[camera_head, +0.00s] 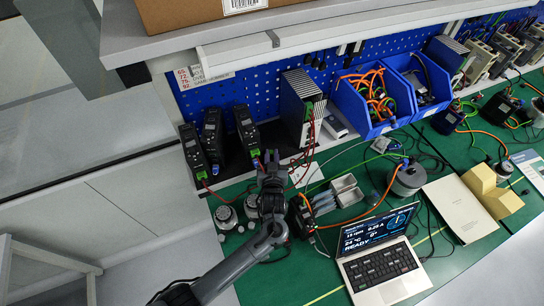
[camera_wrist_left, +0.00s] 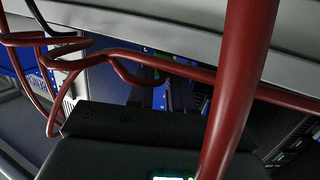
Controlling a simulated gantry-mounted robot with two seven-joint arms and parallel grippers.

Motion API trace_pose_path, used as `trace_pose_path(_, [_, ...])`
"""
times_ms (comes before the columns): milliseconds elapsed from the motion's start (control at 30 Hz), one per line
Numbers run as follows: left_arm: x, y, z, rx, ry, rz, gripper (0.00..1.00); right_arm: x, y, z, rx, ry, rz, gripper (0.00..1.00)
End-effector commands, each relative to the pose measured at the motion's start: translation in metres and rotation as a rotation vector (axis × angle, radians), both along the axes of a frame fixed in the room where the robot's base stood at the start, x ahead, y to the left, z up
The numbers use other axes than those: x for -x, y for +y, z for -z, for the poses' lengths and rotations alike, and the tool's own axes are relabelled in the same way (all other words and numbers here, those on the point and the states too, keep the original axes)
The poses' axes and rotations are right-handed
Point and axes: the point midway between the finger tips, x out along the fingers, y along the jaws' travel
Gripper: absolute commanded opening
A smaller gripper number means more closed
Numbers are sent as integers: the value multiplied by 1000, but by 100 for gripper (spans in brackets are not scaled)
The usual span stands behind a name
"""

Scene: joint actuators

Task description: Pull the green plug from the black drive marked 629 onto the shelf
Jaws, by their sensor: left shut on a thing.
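Three slim black drives lean against the blue pegboard in the head view: the left one (camera_head: 192,150), the middle one (camera_head: 212,135) and the right one (camera_head: 246,130). Their numbers are too small to read, so I cannot tell which is 629. They stand on the black shelf (camera_head: 232,168). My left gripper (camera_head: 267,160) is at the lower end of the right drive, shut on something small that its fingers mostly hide. A bit of green (camera_head: 255,152) shows beside the fingertips, apparently the green plug. In the left wrist view, thick red cables (camera_wrist_left: 240,80) cross close to the camera.
A larger grey-black drive (camera_head: 301,105) with red cables stands right of the gripper. Blue bins (camera_head: 375,100) hold orange cables. A laptop (camera_head: 378,255), a metal box (camera_head: 346,190) and round motors (camera_head: 225,215) crowd the green mat. A shelf board (camera_head: 210,35) overhangs the scene.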

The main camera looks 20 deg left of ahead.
Motion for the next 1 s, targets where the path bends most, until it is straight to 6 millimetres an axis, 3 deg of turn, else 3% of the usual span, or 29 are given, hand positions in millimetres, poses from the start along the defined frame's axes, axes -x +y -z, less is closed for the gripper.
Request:
trace_pose_path(333, [0, 0, 1, 0, 0, 0, 0, 0, -2, 1, 7, 0, -4, 43])
trace_pose_path(367, [0, 0, 1, 0, 0, 0, 25, 0, -2, 1, 7, 0, -4, 43])
trace_pose_path(533, [0, 0, 1, 0, 0, 0, 50, 0, -1, 1, 7, 0, -4, 43])
trace_pose_path(1000, [3, 0, 2, 0, 1, -2, 50, 0, 0, 1, -1, 0, 1, 43])
